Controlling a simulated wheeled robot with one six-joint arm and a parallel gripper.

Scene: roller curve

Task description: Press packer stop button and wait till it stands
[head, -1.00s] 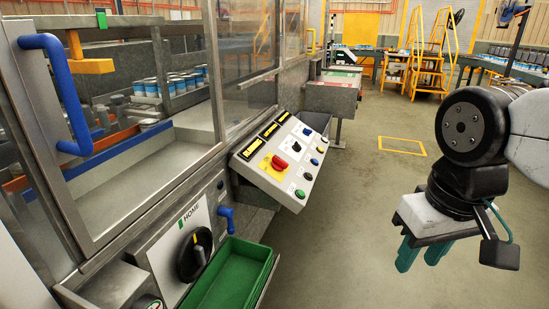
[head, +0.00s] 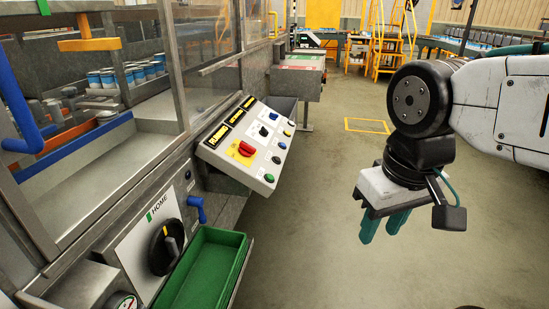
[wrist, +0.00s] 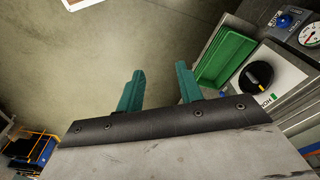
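The packer's sloped control panel (head: 232,165) is left of centre in the head view. It carries a red knob on a yellow plate (head: 243,149), a black selector (head: 263,131), a green button (head: 269,178) and several small blue, black, white and yellow buttons. The labels are too small to read surely, so I cannot tell which button is the stop. My gripper (head: 383,228) hangs over the floor, right of the panel and apart from it. In the wrist view its two green fingers (wrist: 159,88) are spread with nothing between them.
A green tray (head: 207,270) sits below the panel, beside a HOME plate with a black rotary knob (head: 166,248) and a blue handle (head: 197,209). Cans (head: 124,76) stand behind the machine's clear guard. The floor to the right is open, with a yellow marked square (head: 367,126).

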